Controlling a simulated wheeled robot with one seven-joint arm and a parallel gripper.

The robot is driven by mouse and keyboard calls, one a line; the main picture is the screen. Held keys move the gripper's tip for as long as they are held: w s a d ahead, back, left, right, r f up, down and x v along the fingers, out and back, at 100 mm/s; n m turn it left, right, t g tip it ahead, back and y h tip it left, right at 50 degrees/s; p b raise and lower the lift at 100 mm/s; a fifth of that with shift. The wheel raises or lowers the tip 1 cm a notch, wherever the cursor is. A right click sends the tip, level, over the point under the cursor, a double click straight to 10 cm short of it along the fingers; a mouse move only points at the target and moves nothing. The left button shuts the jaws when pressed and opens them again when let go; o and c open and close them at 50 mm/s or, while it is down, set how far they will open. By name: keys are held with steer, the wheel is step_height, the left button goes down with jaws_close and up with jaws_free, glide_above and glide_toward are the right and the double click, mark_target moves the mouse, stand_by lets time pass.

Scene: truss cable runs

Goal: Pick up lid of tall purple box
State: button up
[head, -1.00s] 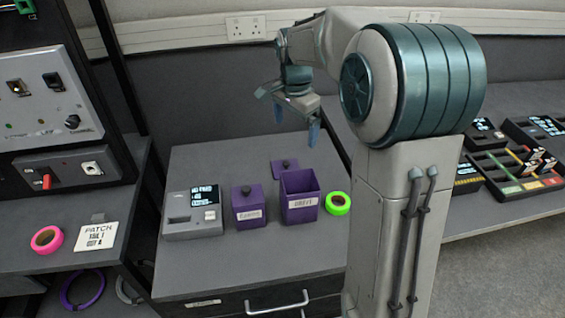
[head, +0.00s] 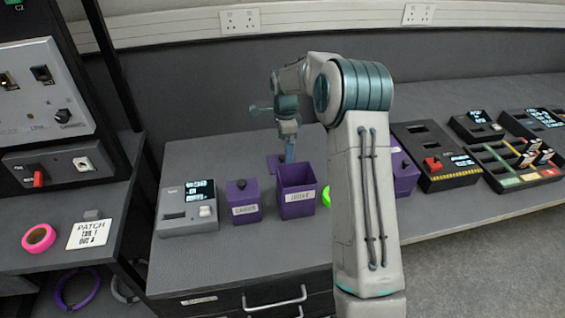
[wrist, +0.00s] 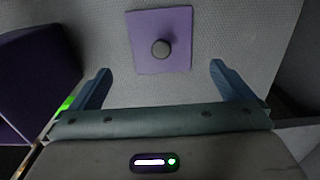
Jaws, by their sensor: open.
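The lid (head: 273,164) is a flat purple square lying on the desk just behind the tall purple box (head: 297,204). In the wrist view the lid (wrist: 146,62) shows whole, with a round dark knob (wrist: 160,48) at its centre. The tall box stands upright, open at the top, with a white label. My gripper (head: 290,152) points down above the lid, behind the box. In the wrist view its two fingers (wrist: 160,82) are wide apart and empty, with the lid between and ahead of them.
A shorter purple box (head: 243,207) with its knobbed lid on stands left of the tall box, beside a grey device (head: 187,212). Green tape (head: 326,196) sits to the right, partly behind my arm. Another purple box (head: 404,178) stands right of my arm. The desk front is clear.

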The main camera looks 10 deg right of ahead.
mark_target(282, 160)
steer(key=shift+w+f+p, duration=0.15)
steer(key=shift+f+p, duration=0.3)
steer(key=shift+f, duration=2.5)
steer(key=c, duration=0.9)
